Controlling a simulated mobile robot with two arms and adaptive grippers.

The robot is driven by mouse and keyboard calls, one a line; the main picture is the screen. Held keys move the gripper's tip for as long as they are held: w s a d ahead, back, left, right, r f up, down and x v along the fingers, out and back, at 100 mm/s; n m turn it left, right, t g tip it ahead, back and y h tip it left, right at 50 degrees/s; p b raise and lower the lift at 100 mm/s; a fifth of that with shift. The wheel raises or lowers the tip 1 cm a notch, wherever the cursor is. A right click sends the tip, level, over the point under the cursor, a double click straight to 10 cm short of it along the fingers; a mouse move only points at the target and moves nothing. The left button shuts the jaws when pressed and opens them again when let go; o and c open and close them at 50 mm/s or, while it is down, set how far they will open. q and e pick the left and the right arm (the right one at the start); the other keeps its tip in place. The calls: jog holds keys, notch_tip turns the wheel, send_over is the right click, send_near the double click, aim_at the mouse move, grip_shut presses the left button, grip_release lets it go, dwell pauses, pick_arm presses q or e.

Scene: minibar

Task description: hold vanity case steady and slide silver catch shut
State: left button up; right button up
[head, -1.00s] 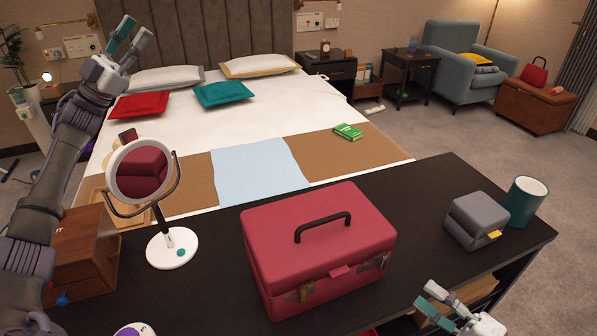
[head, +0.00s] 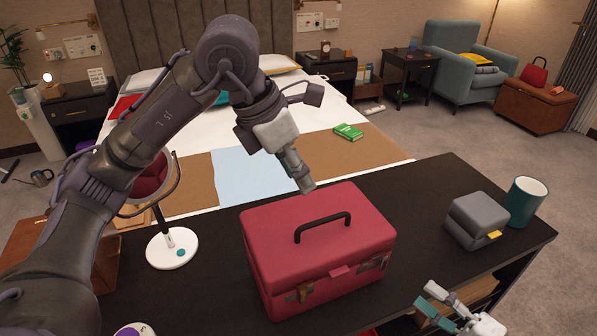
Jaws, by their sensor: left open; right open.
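The red vanity case (head: 285,230) stands on the dark desk with its lid down and its black handle (head: 322,227) on top. A silver catch (head: 373,263) is at the right of its front face, and a brass-coloured catch (head: 304,292) is at the left. I cannot tell clearly how the silver catch is set. My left gripper (head: 302,182) points down just behind the case's back edge, open and seen edge-on; contact with the case is unclear. My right gripper (head: 432,302) is open and empty in front of the case, below the silver catch and to its right.
A round mirror on a white base (head: 172,249) and a wooden box (head: 106,268) stand left of the case, partly behind my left arm. A grey box (head: 477,218) and teal mug (head: 524,203) stand at the right. Desk between case and grey box is clear.

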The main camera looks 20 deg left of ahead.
aim_at(323, 219)
pick_arm(q)
jog(key=shift+m, duration=0.4)
jog(key=x, duration=1.4)
jog(key=shift+f, duration=0.15)
jog(key=shift+c, duration=0.3)
grip_shut()
pick_arm(e)
jog(key=shift+d, duration=0.1)
jog(key=shift+c, duration=1.3)
jog(key=shift+t+h, duration=0.6)
jog(key=shift+t, duration=0.1)
jog(key=w+d, duration=0.1)
jog(key=d, duration=0.1)
jog(key=w+d, duration=0.1)
jog(key=shift+w+d+r, duration=0.3)
jog(key=shift+w+d, duration=0.05)
grip_shut()
jog(key=shift+w+d+n, duration=0.15)
jog(key=shift+d+n, duration=0.15)
